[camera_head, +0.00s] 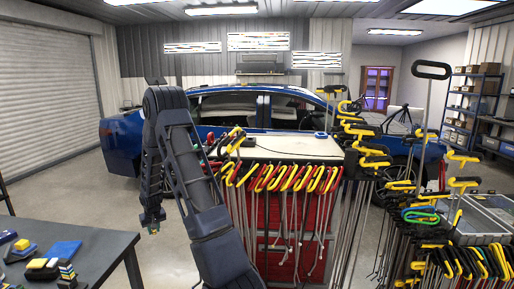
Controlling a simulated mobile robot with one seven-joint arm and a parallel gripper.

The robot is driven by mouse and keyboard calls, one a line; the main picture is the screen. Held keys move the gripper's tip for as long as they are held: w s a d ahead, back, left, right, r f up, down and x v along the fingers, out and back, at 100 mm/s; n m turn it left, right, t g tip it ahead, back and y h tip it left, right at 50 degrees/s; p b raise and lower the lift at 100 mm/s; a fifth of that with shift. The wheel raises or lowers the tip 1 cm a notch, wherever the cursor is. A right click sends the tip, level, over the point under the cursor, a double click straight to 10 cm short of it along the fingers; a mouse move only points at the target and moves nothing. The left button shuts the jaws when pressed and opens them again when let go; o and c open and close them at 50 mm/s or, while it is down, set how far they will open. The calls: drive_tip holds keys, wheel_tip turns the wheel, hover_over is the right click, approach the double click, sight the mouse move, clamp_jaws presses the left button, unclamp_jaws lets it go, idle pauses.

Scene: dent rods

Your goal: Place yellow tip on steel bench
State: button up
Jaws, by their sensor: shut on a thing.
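My gripper (151,221) hangs low at the end of my dark arm, in front of the blue car and to the right of the dark bench. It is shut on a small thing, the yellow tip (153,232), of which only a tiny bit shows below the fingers. A dark grey bench (103,254), which looks like the steel bench, stands at the lower left. My gripper is beyond its right end, apart from it. Blue and yellow items (63,250) lie on its left part, and its right part is bare.
A red tool cart (290,215) with a pale top (285,147) carries several yellow- and red-handled rods at its front. More rods crowd racks (430,215) on the right. A blue car (125,140) stands behind. Grey floor (170,255) is open between bench and cart.

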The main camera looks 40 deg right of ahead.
wheel_tip(320, 180, up, 65)
drive_tip(key=s+d+m+h, duration=0.1)
drive_tip(key=d+m, duration=0.4)
drive_tip(key=d, duration=1.3)
drive_tip(key=m+g+h, duration=0.2)
drive_tip(key=m+g, duration=0.1)
drive_tip(key=m, duration=1)
hover_over(280, 147)
drive_tip(key=a, duration=0.1)
drive_tip(key=f, duration=2.5)
drive_tip(key=shift+a+f, duration=0.2)
drive_tip(key=shift+f, duration=0.05)
drive_tip(key=shift+f, duration=0.1)
drive_tip(key=o, duration=0.9)
